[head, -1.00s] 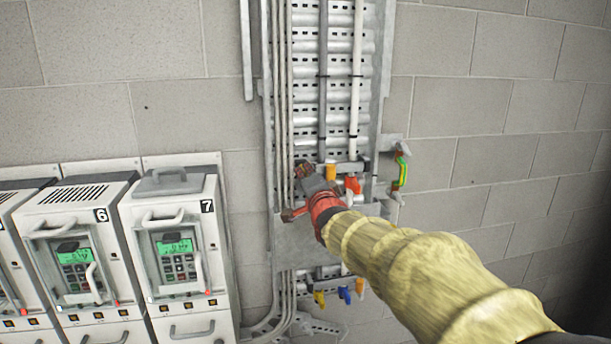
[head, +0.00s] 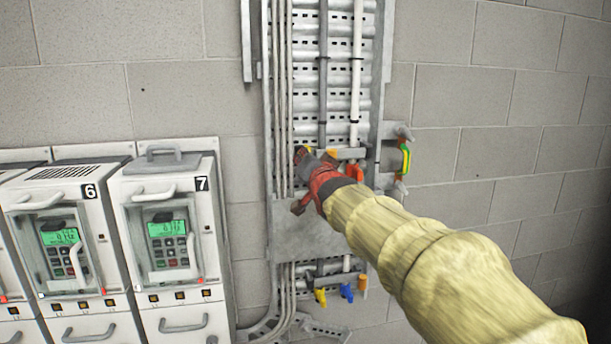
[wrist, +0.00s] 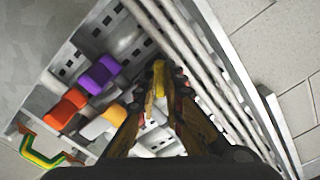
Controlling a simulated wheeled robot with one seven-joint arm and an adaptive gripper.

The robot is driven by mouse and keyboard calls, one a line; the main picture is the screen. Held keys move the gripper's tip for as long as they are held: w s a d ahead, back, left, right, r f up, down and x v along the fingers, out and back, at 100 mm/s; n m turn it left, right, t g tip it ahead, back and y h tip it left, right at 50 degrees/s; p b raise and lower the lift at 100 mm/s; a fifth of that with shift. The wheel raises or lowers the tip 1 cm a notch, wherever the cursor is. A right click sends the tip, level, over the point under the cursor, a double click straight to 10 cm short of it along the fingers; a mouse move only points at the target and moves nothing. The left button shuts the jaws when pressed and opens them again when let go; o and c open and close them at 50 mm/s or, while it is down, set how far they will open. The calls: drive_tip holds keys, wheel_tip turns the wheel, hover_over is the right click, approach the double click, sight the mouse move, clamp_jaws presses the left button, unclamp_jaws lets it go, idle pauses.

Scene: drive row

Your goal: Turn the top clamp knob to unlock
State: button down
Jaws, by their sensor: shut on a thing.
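My gripper (wrist: 160,88) is in front of the cable tray and shut on a small yellow knob (wrist: 160,68), which shows between its fingertips in the wrist view. In the head view my gripper (head: 304,158) covers most of that spot, so the knob's angle cannot be told. In the head view, an orange-red knob (head: 354,171) shows just right of my gripper.
Below hang yellow (head: 320,297), blue (head: 346,291) and orange (head: 362,283) pieces. A green-yellow handle (head: 405,158) sticks out at the tray's right. Thin vertical conduits (head: 283,110) run close left of my gripper. Drive cabinets (head: 170,240) stand at left; the right wall is bare.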

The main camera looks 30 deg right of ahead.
drive_tip(key=shift+n+b, duration=1.85)
drive_tip(key=shift+n, duration=1.75)
drive_tip(key=c, duration=1.9)
unclamp_jaws()
